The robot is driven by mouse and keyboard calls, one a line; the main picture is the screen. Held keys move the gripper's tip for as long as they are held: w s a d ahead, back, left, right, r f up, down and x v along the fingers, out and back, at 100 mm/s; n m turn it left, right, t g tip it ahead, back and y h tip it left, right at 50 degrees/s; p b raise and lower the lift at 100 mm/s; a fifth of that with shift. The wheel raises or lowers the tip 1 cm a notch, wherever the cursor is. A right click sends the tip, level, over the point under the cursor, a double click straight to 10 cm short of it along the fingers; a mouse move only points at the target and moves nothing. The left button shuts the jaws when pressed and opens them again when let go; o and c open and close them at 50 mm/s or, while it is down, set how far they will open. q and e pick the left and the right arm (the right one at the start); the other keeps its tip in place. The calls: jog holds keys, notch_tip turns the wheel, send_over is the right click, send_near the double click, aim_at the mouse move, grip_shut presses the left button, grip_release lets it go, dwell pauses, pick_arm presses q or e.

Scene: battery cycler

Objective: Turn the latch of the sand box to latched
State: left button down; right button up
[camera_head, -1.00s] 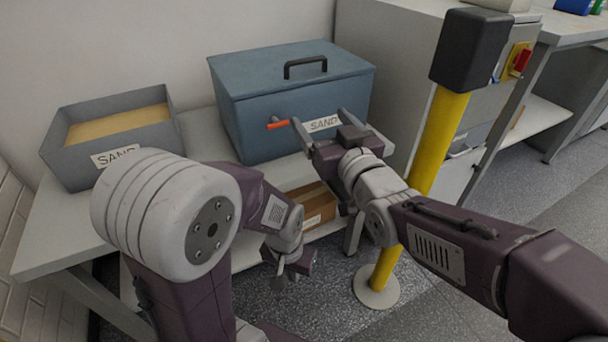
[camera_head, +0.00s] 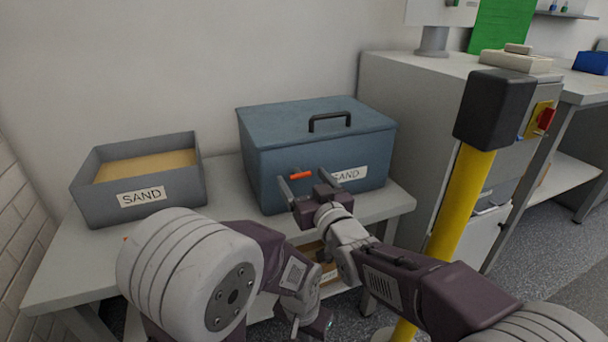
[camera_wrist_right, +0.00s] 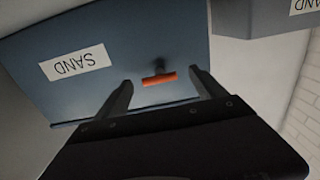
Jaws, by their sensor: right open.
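The blue sand box (camera_head: 270,152) stands closed on the table, with a black handle on its lid and a SAND label on its front. Its orange latch (camera_head: 301,175) is a small bar on the front face, lying roughly level. My right gripper (camera_head: 306,180) is open in front of the latch. In the right wrist view the latch (camera_wrist_right: 159,79) shows between and just beyond the two fingertips (camera_wrist_right: 162,84), with no finger seen touching it. My left gripper (camera_head: 305,325) hangs low before the table; its fingers are too unclear to judge.
An open grey tray of sand (camera_head: 170,208) with a SAND label stands left of the box. A yellow post (camera_head: 460,205) with a black top stands to the right, close to my right arm. A grey cabinet (camera_head: 405,95) is behind it. A cardboard box sits under the table.

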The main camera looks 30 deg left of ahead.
jog(key=c, duration=1.4)
jog(key=shift+m, duration=0.3)
jog(key=m, duration=0.4)
jog(key=shift+m+p, duration=0.3)
jog(key=shift+p, duration=0.05)
jog(key=m, duration=0.4)
jog(key=shift+p, duration=0.3)
jog(key=m, duration=0.4)
jog(key=shift+m+p, duration=0.3)
jog(key=shift+m, duration=2.3)
